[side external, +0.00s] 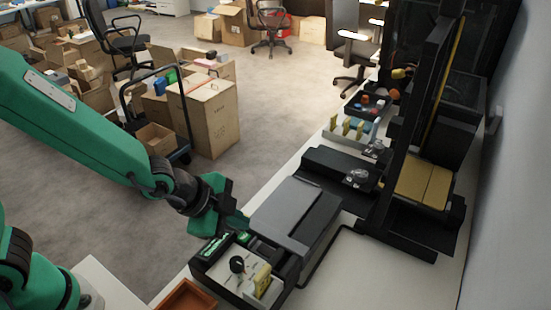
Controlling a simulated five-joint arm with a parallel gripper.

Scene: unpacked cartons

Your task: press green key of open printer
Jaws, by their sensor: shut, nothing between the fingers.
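A black machine with a flat grey lid (297,212) stands on the white worktop. Its front holds a pale panel (232,270) with a black knob (237,264) and a yellow part (262,279). A small green piece (214,246) lies at that panel's left edge, and another green piece (244,238) is near the lid. A tall black open frame with a yellow bed (424,184) stands behind at right; I cannot tell which machine is the printer meant. My gripper (236,219) is shut and empty, just above the panel's back edge; contact is unclear.
An orange tray (187,298) lies at the front left. More black units and trays (340,171) line the worktop behind, with a wall at right. Cartons (207,115) and office chairs stand on the floor. Bare worktop (360,270) lies right of the lidded machine.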

